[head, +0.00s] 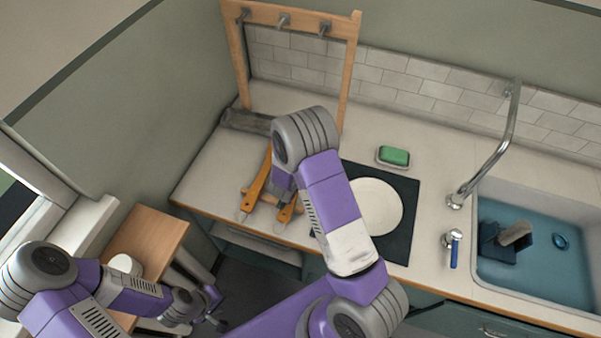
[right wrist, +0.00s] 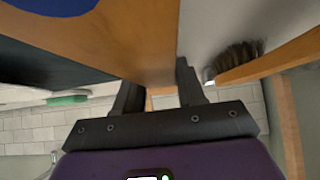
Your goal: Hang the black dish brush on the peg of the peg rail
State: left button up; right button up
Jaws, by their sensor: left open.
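The wooden peg rail (head: 305,18) stands at the back left with several short metal pegs. Two orange wooden-handled tools, one at left (head: 256,188) and one at right (head: 287,211), lie on the counter, their heads hidden by my right arm. The right wrist view shows a brush with dark bristles (right wrist: 240,58); I cannot tell for sure that it is the black dish brush. My right gripper (right wrist: 158,88) has its fingers apart around or in front of a brown wooden piece (right wrist: 120,40); whether it grips it is unclear. My left gripper (head: 214,308) is open and empty, low at left.
A white plate (head: 377,207) rests on a dark mat (head: 405,240). Green soap (head: 394,156) sits in a dish behind it. The sink (head: 540,265) with its tap (head: 505,140) is at right. A wooden side table (head: 150,238) stands at left.

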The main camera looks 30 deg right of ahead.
jog(key=o, duration=0.4)
jog(key=p+v, duration=0.1)
jog(key=v, duration=0.6)
jog(key=shift+s+a+r+p, duration=0.1)
jog(key=shift+s+r+p, duration=0.05)
jog(key=shift+r+p, duration=0.2)
